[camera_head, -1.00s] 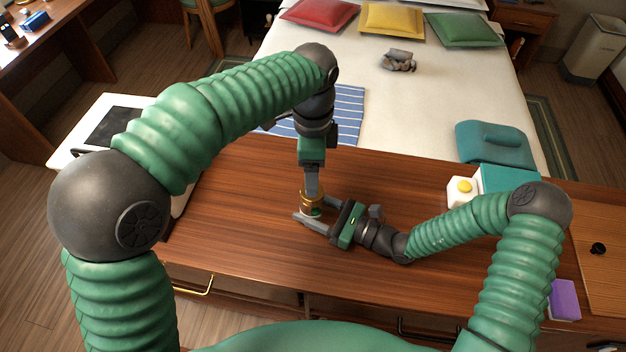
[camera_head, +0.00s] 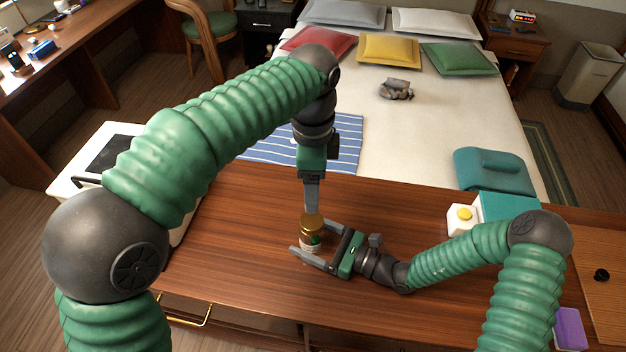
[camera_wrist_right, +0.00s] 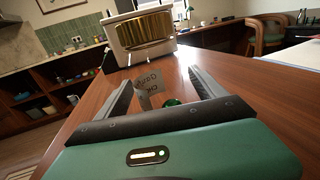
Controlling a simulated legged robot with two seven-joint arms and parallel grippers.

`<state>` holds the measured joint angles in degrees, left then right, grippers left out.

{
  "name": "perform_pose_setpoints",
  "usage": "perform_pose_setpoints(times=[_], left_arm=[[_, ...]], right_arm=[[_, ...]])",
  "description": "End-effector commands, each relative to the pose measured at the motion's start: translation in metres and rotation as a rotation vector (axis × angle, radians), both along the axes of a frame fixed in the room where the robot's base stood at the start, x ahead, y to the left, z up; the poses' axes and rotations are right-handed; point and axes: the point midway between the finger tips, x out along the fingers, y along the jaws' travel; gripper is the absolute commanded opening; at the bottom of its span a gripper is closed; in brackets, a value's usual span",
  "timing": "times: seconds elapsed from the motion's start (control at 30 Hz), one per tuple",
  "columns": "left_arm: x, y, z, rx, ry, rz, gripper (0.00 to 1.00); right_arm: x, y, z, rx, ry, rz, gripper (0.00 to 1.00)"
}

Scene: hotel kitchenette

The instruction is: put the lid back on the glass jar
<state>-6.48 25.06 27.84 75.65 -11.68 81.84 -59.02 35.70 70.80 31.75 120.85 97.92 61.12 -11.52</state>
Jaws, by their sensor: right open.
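The glass jar (camera_head: 310,241) stands on the wooden counter, small in the head view, with something green inside or on it. The gold lid (camera_head: 311,222) shows on its top; I cannot tell whether it is fully seated. My left gripper (camera_head: 312,209) points straight down, its fingers seen edge-on at the lid, so their gap and any contact are hidden. My right gripper (camera_head: 311,243) is open, its two fingers on either side of the jar. In the right wrist view a pale lettered label (camera_wrist_right: 150,92) and a green bit show between the fingers.
A white box with a yellow button (camera_head: 464,215) and a teal block stand at the counter's right. A purple block (camera_head: 569,328) lies nearer. A white appliance (camera_head: 78,183) is at the left. The bed (camera_head: 440,120) lies beyond. The counter around the jar is clear.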

Motion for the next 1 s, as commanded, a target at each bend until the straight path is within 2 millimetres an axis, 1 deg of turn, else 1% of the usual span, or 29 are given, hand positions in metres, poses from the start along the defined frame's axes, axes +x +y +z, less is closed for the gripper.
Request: perform_pose_setpoints(times=[0.17, 0.27, 0.73, 0.9, 1.0], left_arm=[[0.000, 0.000, 0.000, 0.000, 0.000, 0.000, 0.74], [0.000, 0.000, 0.000, 0.000, 0.000, 0.000, 0.74], [0.000, 0.000, 0.002, 0.000, 0.000, 0.000, 0.74], [0.000, 0.000, 0.002, 0.000, 0.000, 0.000, 0.74], [0.001, 0.000, 0.002, 0.000, 0.000, 0.000, 0.74]], right_arm=[[-0.001, -0.004, 0.000, -0.001, 0.000, -0.001, 0.80], [-0.007, -0.016, 0.000, 0.000, 0.001, -0.003, 0.80], [-0.057, -0.118, -0.002, -0.002, 0.002, -0.006, 0.80], [-0.070, -0.143, -0.002, -0.002, 0.001, -0.003, 0.80], [-0.074, -0.150, -0.003, -0.002, 0.003, -0.001, 0.80]])
